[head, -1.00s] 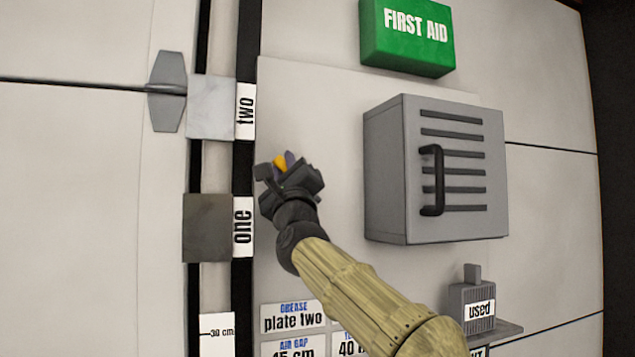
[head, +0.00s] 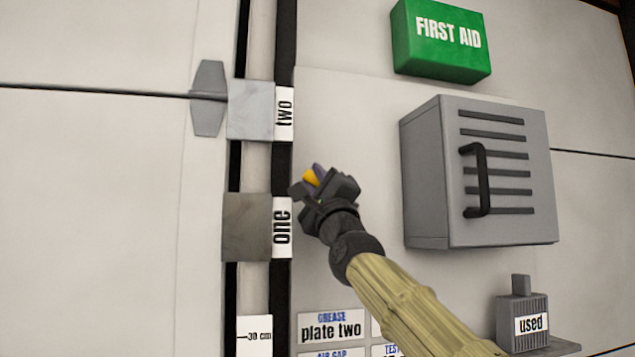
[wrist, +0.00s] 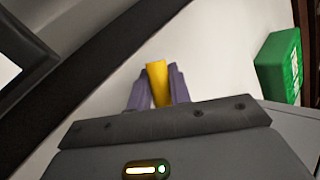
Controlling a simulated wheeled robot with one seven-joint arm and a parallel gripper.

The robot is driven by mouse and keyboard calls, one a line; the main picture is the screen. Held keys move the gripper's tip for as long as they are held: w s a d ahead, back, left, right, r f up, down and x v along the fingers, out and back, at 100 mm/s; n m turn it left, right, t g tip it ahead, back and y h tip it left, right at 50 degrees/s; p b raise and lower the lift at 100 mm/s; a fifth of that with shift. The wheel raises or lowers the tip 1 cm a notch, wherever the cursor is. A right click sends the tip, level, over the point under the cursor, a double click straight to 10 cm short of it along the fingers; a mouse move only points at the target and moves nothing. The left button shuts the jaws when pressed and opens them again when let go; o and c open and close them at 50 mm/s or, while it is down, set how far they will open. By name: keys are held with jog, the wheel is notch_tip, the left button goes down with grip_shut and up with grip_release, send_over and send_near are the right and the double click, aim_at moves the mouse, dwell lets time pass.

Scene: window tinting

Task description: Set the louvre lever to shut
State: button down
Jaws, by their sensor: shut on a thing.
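My gripper (head: 316,178) is in front of the pale wall panel, just right of the labels "one" and "two". It is shut on a small yellow piece (wrist: 157,82), which stands between the two purple-grey fingers in the wrist view. The yellow piece also shows at the fingertips in the head view (head: 310,177). I cannot tell whether this piece is the louvre lever or whether it is fixed to the wall; its base is hidden by my gripper. No other lever is clear in either view.
A grey slotted cabinet (head: 424,180) with a black handle (head: 484,180) juts out at right. A green first aid box (head: 440,42) hangs above it. Grey plates (head: 248,226) and a dark vertical strip are at left. A "used" container (head: 521,310) stands on a shelf below.

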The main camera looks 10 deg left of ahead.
jog(key=c, duration=1.6)
grip_release()
jog(key=shift+a+f, duration=0.15)
jog(key=shift+o, duration=0.2)
jog(key=b+v, duration=1.7)
jog(key=b, duration=0.1)
jog(key=shift+s, duration=0.2)
